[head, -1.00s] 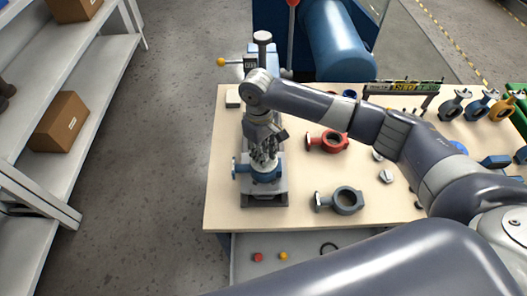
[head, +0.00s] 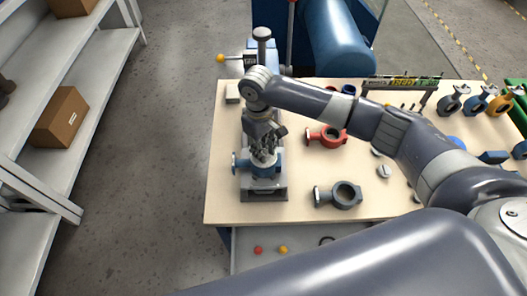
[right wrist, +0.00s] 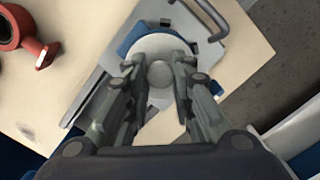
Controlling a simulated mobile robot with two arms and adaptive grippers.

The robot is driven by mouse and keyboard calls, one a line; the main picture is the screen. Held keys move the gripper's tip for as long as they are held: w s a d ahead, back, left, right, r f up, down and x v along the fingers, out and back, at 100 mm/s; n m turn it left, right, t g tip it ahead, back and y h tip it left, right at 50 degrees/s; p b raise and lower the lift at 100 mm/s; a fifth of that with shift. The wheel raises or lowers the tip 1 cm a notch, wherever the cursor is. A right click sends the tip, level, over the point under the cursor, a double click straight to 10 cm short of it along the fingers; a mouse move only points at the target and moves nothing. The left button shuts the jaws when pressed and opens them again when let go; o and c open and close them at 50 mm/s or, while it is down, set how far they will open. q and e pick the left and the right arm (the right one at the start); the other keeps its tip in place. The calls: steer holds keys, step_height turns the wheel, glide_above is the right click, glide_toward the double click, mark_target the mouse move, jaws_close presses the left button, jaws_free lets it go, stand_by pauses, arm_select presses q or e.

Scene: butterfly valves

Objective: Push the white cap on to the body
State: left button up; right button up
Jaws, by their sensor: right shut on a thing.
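The blue valve body (head: 242,165) sits on a grey fixture (head: 264,194) near the table's left edge, its flange pointing left. In the right wrist view the white cap (right wrist: 160,75) lies over the blue body (right wrist: 133,38), with a round knob at its middle. My right gripper (head: 264,157) is directly above the body, pointing down. In the right wrist view its two fingers (right wrist: 160,68) are shut on the cap from both sides. Whether the cap is fully seated I cannot tell. My left gripper is not in view.
A red valve body (head: 326,137) and a dark grey one (head: 338,195) lie to the right on the table (head: 225,205). A press column (head: 262,45) stands behind the fixture. Several more valves stand at the far right. A shelf (head: 40,190) is on the left.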

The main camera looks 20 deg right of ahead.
steer(key=shift+s+f, duration=0.15)
steer(key=shift+f, duration=0.85)
stand_by(1.1)
steer(key=shift+r, duration=0.1)
steer(key=shift+p, duration=0.45)
steer(key=shift+r, duration=0.15)
stand_by(0.4)
steer(key=o, duration=1)
